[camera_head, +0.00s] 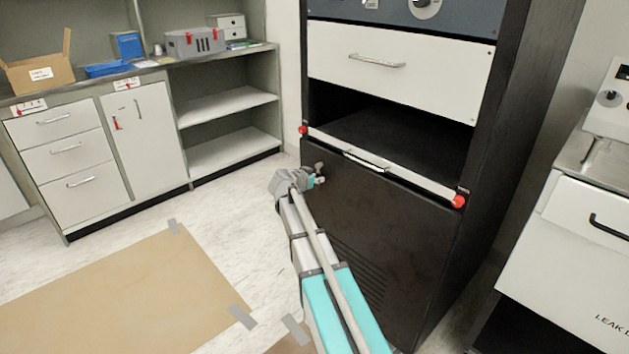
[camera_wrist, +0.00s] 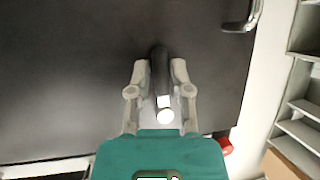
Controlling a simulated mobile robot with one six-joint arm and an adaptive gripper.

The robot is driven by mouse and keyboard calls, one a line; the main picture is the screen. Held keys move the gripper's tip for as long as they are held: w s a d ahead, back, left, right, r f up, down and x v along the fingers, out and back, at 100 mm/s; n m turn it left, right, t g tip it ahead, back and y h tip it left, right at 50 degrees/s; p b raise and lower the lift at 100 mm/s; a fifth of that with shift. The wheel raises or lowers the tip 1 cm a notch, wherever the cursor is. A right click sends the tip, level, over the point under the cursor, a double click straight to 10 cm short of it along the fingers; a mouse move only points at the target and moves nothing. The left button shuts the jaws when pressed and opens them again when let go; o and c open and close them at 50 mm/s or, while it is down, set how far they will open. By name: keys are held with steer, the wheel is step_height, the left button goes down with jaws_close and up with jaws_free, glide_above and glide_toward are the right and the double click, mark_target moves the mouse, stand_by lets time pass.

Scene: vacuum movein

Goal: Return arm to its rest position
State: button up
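My arm (camera_head: 312,255), grey with turquoise panels, reaches up from the bottom of the head view. My gripper (camera_head: 319,172) is at its end, in front of the black lower panel (camera_head: 395,240) of the tall cabinet. In the wrist view the two grey fingers (camera_wrist: 160,68) stand apart. A dark cylinder (camera_wrist: 159,66) with a pale, bright near end shows between them. I cannot tell whether it is fixed to the panel or whether the fingers touch it. The black surface (camera_wrist: 70,70) fills much of that view.
A white bar (camera_head: 400,178) with red end knobs crosses the cabinet under an open dark bay (camera_head: 400,140), close to my gripper. A white drawer (camera_head: 400,72) is above. A shelf unit (camera_head: 228,105) stands left, a white machine (camera_head: 570,250) right. Floor shows around a taped brown sheet (camera_head: 120,300).

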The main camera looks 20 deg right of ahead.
steer(key=shift+o, duration=1.3)
steer(key=shift+a, duration=0.1)
